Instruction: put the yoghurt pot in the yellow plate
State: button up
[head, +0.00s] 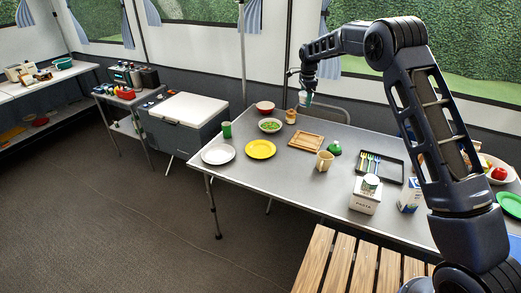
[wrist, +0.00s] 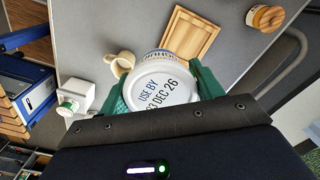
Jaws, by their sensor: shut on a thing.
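My gripper (head: 305,100) is raised above the back part of the table and shut on the yoghurt pot. The yoghurt pot (wrist: 158,88) is white with blue lettering, and its end with a printed date faces the camera in the wrist view, between the two green fingers. In the head view the held pot is small under my gripper. The yellow plate (head: 260,149) lies flat on the table, to the left of and below my gripper in the head view, and looks empty. The yellow plate is not seen in the wrist view.
A white plate (head: 218,154), a bowl of green food (head: 270,125), a green cup (head: 227,129) and a red bowl (head: 265,107) surround the yellow plate. A wooden board (head: 306,141), a beige mug (head: 324,161) and a jar (head: 291,116) stand to its right.

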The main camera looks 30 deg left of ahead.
jog(key=s+a+n, duration=0.2)
jog(key=s+a, duration=1)
jog(key=a, duration=0.4)
send_near(263, 155)
jog(key=shift+s+f, duration=0.1)
jog(key=shift+f, duration=1.75)
jog(key=shift+f, duration=0.55)
jog(key=o, duration=1.1)
jog(key=shift+c, duration=0.2)
notch_tip(263, 155, up, 13)
jog(key=shift+d+r, duration=0.1)
jog(key=shift+r, duration=0.05)
